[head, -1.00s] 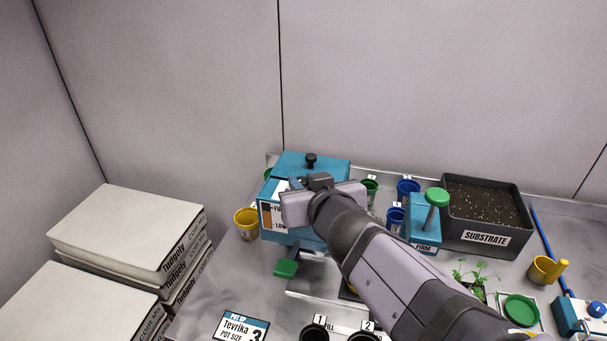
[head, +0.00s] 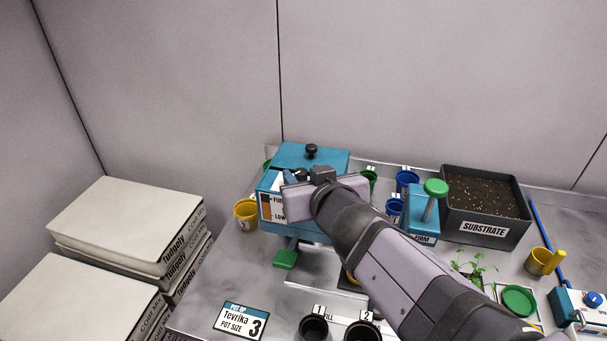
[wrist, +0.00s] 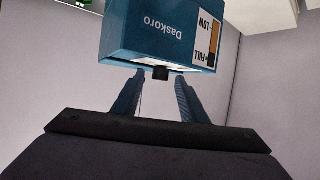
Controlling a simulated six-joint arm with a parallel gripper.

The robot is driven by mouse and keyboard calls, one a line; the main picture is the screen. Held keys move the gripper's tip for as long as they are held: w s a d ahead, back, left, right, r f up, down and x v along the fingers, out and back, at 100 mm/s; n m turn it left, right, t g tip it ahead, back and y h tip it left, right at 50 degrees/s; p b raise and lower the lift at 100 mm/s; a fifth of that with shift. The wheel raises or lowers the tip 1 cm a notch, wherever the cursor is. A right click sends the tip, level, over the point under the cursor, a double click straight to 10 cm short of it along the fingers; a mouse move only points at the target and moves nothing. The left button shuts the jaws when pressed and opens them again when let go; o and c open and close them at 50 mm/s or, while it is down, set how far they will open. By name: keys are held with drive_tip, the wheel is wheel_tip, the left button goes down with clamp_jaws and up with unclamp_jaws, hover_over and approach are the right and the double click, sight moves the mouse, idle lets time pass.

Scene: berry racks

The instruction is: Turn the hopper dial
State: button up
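The blue hopper (head: 312,159) stands at the back of the bench with a black knob on its lid. It also shows upside down in the wrist view (wrist: 165,35), with the name Daskoro and a FULL/LOW gauge. My gripper (wrist: 160,84) is open and empty, its two blue fingers apart and pointing at the hopper's upper part. In the head view my gripper covers much of the hopper's front.
A green paddle (head: 285,259) sticks out below the hopper. A yellow pot (head: 245,214) stands left of it. A blue press with a green knob (head: 436,188) and a substrate bin (head: 487,229) are to the right. A pot-size card (head: 240,321) reads 3.

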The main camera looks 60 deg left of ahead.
sight(303, 176)
drive_tip(key=v, duration=0.6)
drive_tip(key=shift+d+p, duration=0.15)
drive_tip(key=shift+p, duration=0.15)
drive_tip(key=shift+s+f, duration=0.1)
drive_tip(key=shift+s, duration=0.05)
drive_tip(key=f+y+p, duration=0.1)
drive_tip(key=p, duration=0.1)
drive_tip(key=a+f+y+p, duration=0.1)
drive_tip(key=y+p, duration=0.1)
drive_tip(key=p, duration=0.1)
drive_tip(key=f+t+y+p, duration=0.1)
drive_tip(key=p, duration=0.1)
drive_tip(key=shift+w+a+f+p, duration=0.2)
drive_tip(key=shift+w+p, duration=0.1)
drive_tip(key=shift+p, duration=0.05)
drive_tip(key=shift+a, duration=0.1)
drive_tip(key=shift+p+x, duration=1.85)
drive_tip(key=shift+x, duration=1.7)
